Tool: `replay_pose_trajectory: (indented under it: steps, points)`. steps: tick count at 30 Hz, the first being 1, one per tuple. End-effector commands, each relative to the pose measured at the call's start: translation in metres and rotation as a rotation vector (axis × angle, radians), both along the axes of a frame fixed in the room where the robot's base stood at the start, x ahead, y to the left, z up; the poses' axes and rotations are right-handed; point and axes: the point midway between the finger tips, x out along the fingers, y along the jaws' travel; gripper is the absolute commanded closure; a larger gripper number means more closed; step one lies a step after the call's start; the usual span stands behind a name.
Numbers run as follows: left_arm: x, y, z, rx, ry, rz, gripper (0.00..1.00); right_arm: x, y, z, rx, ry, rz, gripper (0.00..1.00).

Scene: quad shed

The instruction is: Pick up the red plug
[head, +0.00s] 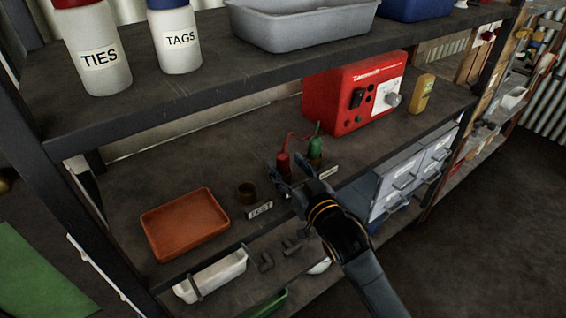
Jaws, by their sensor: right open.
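The red plug (283,163) stands upright on the middle shelf, with a thin red cable looping from its top. A green plug (315,147) stands just to its right, seated in a dark holder. My right gripper (283,180) is open, with its fingers close around or in front of the lower part of the red plug. I cannot tell whether they touch it. The gripper hides the plug's base. My left gripper is not in view.
A red box (352,95) with knobs stands behind. Grey drawers (412,175) are at right. The upper shelf (240,65) overhangs the back.

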Motion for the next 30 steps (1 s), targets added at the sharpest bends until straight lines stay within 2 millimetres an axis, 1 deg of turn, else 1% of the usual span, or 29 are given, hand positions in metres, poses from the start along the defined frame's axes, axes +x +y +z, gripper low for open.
replay_pose_trajectory:
  steps: [1,3,5,13,14,15,17,18,20,21,30]
  points:
    - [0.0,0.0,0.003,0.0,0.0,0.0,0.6,0.007,0.004,0.002,0.0,0.0,0.0,0.44]
    - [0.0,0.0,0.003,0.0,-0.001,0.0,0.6,0.015,0.008,0.002,-0.001,0.0,0.0,0.44]
    - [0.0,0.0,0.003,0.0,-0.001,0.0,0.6,0.019,0.01,0.001,0.0,0.0,0.0,0.44]
    - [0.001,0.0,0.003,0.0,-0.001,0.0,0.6,0.022,0.011,0.0,0.0,0.0,0.0,0.44]
    - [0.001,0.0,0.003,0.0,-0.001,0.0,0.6,0.022,0.011,0.0,0.0,0.0,0.0,0.5]
    - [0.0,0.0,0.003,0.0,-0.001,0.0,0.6,0.022,0.011,0.0,0.0,0.0,0.0,0.58]
    - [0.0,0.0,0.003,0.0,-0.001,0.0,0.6,0.022,0.011,0.0,0.0,0.0,0.0,0.7]
    - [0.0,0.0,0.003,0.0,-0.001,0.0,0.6,0.022,0.011,0.0,0.0,0.0,0.0,0.79]
    - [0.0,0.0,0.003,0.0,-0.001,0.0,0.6,0.022,0.011,0.0,0.0,0.0,0.0,0.91]
    - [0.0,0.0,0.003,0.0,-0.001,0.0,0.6,0.021,0.011,0.0,0.0,0.0,0.0,0.99]
    - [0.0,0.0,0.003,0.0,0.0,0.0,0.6,0.022,0.011,0.001,0.0,0.0,0.0,1.0]
